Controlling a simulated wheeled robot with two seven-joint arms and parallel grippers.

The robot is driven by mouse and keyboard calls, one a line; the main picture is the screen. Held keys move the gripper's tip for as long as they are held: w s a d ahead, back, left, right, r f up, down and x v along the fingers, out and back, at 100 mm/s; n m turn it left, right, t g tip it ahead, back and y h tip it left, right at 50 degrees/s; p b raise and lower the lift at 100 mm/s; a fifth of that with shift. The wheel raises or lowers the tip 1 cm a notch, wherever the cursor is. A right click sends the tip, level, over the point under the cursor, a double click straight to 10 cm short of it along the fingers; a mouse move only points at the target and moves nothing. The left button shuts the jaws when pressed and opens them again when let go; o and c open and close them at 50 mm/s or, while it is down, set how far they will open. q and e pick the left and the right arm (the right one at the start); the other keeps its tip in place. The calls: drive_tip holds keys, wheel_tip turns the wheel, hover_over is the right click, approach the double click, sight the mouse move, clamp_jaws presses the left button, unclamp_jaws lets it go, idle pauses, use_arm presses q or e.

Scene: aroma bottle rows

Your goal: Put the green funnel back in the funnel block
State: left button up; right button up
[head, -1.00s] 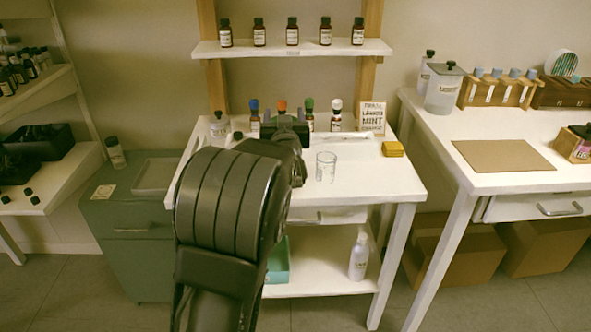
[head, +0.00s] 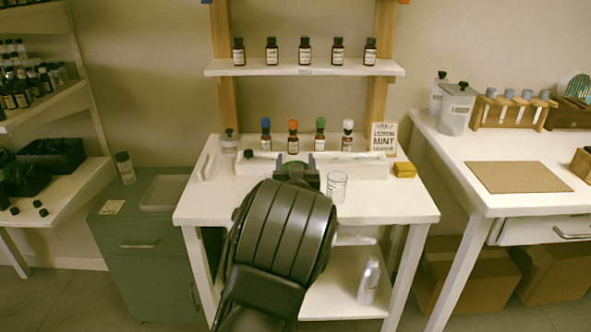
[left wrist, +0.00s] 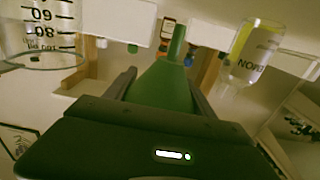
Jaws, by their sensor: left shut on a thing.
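My left gripper (head: 297,170) is over the middle of the white table, mostly hidden behind my own arm in the head view. In the left wrist view, which shows the scene upside down, the gripper (left wrist: 162,82) is shut on the green funnel (left wrist: 165,88). The wide cone is between the fingers and the narrow stem points away from the gripper. I cannot clearly pick out the funnel block; a long white piece (head: 345,168) lies behind the gripper, and its role is unclear. My right gripper is not in view.
A glass beaker (head: 337,187) stands just right of the gripper. Bottles with blue (head: 266,136), red (head: 293,138), green (head: 319,135) and white (head: 347,137) caps line the back. A lemon-labelled bottle (left wrist: 254,50) and a yellow block (head: 404,171) are nearby. The table's front right is clear.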

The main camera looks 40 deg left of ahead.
use_arm(q)
drive_tip(key=shift+f, duration=0.9)
drive_tip(key=shift+f, duration=0.25)
drive_tip(key=o, duration=1)
drive_tip(key=shift+r, duration=0.25)
drive_tip(key=p+v, duration=0.2)
drive_tip(key=v, duration=0.9)
drive_tip(key=shift+s+d, duration=0.35)
drive_tip(key=shift+s, duration=0.05)
